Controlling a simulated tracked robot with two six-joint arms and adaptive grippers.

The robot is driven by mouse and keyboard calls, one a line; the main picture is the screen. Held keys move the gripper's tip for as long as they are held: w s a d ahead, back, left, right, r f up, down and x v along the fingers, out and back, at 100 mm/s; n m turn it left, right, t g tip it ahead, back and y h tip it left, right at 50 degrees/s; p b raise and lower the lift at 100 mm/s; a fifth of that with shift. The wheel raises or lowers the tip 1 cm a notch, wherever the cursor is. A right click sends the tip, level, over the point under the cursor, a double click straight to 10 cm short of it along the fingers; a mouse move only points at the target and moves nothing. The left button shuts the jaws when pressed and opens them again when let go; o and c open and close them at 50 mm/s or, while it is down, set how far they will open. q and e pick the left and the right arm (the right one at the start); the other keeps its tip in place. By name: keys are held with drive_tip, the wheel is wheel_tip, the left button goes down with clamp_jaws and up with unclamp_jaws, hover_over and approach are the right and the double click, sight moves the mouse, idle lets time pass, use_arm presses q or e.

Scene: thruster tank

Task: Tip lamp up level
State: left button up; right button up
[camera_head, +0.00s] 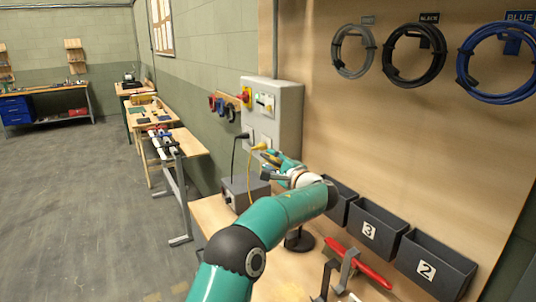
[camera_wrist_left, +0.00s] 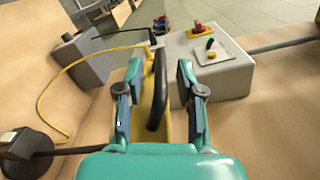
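A black round base (camera_head: 299,240), which looks like the lamp's foot, stands on the bench below my left forearm in the head view. In the left wrist view a like black base (camera_wrist_left: 27,158) sits at lower left, with a dark rod running right from it behind my gripper; the lamp's head is not clearly visible. My left gripper (camera_head: 270,165) is in front of the wall panel. In the left wrist view its fingers (camera_wrist_left: 160,72) are apart, with a black bar (camera_wrist_left: 157,95) and a yellow part between them; I cannot tell what these belong to.
A grey control box (camera_head: 283,112) with a red switch hangs on the wall. Numbered bins (camera_head: 378,224), a red-handled tool (camera_head: 362,266) and grey brackets (camera_head: 345,270) lie right of my arm.

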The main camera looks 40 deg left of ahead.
use_arm(q)
drive_tip(key=shift+w+a, duration=0.1)
drive_tip(key=shift+a, duration=0.4)
clamp_jaws()
